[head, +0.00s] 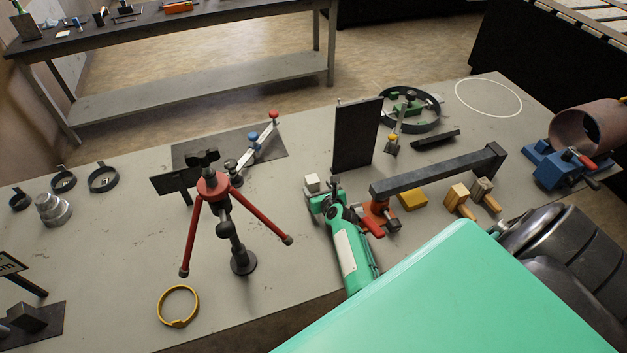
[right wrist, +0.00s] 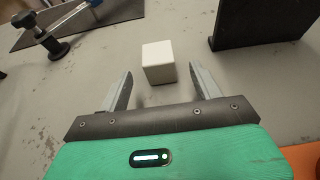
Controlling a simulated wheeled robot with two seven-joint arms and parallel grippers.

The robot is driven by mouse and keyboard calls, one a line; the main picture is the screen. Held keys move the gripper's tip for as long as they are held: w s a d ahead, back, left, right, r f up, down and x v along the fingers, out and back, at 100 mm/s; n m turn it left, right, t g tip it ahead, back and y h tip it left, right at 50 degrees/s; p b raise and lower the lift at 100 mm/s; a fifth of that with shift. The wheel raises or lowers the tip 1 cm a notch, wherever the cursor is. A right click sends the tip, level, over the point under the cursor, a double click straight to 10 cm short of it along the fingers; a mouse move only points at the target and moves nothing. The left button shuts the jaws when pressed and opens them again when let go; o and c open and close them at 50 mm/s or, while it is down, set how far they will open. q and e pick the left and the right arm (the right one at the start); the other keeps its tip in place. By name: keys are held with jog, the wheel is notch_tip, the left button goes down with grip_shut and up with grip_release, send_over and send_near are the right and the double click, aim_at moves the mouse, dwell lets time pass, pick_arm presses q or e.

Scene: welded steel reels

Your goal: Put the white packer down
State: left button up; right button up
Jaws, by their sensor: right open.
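The white packer (head: 312,182) is a small white cube on the grey bench, left of the foot of an upright dark plate. In the right wrist view the white packer (right wrist: 159,62) sits in line with the gap between the fingers, around and just past their tips. My right gripper (head: 319,197) is open, its fingers close to the packer's near side. In the wrist view the right gripper (right wrist: 161,76) shows a gap on both sides of the cube. The packer appears to rest flat on the bench. My left gripper is not in view.
The dark upright plate (head: 357,136) stands just behind right of the packer. An orange clamp (head: 380,214) and a long dark bar (head: 437,172) are close on the right. A red-legged tripod (head: 213,187) stands left. A white circle (head: 488,98) marks clear bench at the far right.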

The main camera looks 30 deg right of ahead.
aim_at(311, 179)
jog(key=b+x, duration=0.4)
jog(key=x, duration=0.2)
jog(key=shift+w+f+b, duration=0.1)
jog(key=shift+w+b, duration=0.05)
jog(key=shift+b, duration=0.2)
jog(key=shift+w+f, duration=0.15)
jog(key=shift+w, duration=0.3)
jog(key=c, duration=1)
jog(key=shift+c, duration=1.1)
